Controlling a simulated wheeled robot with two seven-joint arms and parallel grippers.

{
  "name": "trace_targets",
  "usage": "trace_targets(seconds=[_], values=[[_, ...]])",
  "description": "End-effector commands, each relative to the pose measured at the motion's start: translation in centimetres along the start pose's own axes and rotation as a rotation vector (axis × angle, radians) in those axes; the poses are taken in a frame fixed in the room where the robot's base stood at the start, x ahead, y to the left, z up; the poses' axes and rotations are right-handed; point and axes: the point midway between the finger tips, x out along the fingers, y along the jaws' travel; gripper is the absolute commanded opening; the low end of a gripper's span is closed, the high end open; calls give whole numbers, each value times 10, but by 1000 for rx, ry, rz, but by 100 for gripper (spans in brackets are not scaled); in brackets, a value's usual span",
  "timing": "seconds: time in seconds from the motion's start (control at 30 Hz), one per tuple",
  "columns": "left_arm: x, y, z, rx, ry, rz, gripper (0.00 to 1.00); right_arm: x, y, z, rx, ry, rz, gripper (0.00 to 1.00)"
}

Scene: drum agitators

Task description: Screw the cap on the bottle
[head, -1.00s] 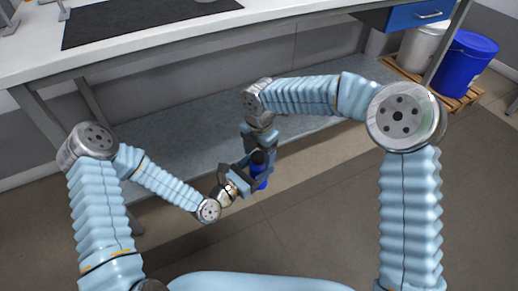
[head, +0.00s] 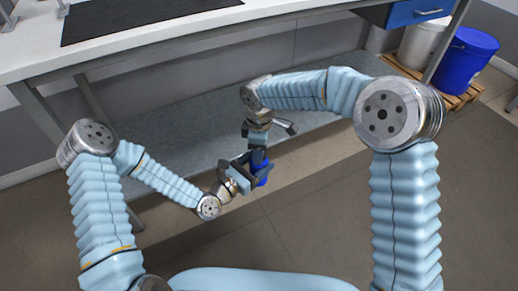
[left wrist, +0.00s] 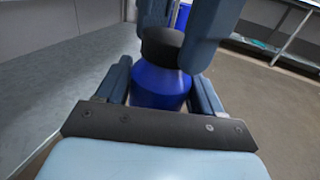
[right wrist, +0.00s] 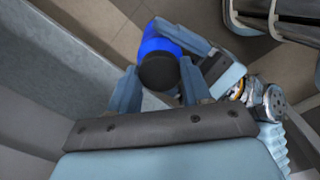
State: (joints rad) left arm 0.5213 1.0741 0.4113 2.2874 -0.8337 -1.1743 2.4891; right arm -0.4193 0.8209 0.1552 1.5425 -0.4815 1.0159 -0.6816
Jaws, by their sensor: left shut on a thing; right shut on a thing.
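The blue bottle (left wrist: 160,90) is upright between the fingers of my left gripper (head: 256,178), which is shut on it. It also shows in the head view (head: 262,180). The black cap (left wrist: 162,44) is on the bottle's top and appears to touch it; whether the threads are engaged cannot be seen. My right gripper (head: 257,156) comes from above and is shut on the cap, with a finger on either side. In the right wrist view the cap (right wrist: 158,72) shows between these fingers, with the bottle (right wrist: 157,37) under it.
The workbench (head: 150,45) with a dark mat (head: 140,18) is beyond my arms. A grey lower shelf (head: 175,148) lies under it. White and blue buckets (head: 465,60) stand on a pallet at the back right. The floor around the grippers is clear.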

Motion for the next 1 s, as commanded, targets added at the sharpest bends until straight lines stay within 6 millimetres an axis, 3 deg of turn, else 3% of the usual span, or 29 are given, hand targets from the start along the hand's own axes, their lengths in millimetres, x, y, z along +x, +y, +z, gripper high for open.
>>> trace_targets(seconds=[0.3,0.47,0.63,0.67,0.8,0.83,1.0], values=[[0,-1,1,0,-1,-3,0,0,0,-2,1045,4,3,12],[0,-1,1,0,-1,-3,0,0,0,-1,1419,5,2,12],[0,-1,1,0,-1,-3,0,0,1,-1,1435,5,0,12],[0,-1,1,0,-1,-3,0,0,1,-1,1434,5,0,53],[0,-1,1,0,-1,-3,0,0,0,0,1433,4,0,74],[0,-1,1,0,-1,-2,0,0,0,0,1432,4,0,78],[0,-1,1,0,-1,-2,0,1,0,0,1431,3,0,78]])
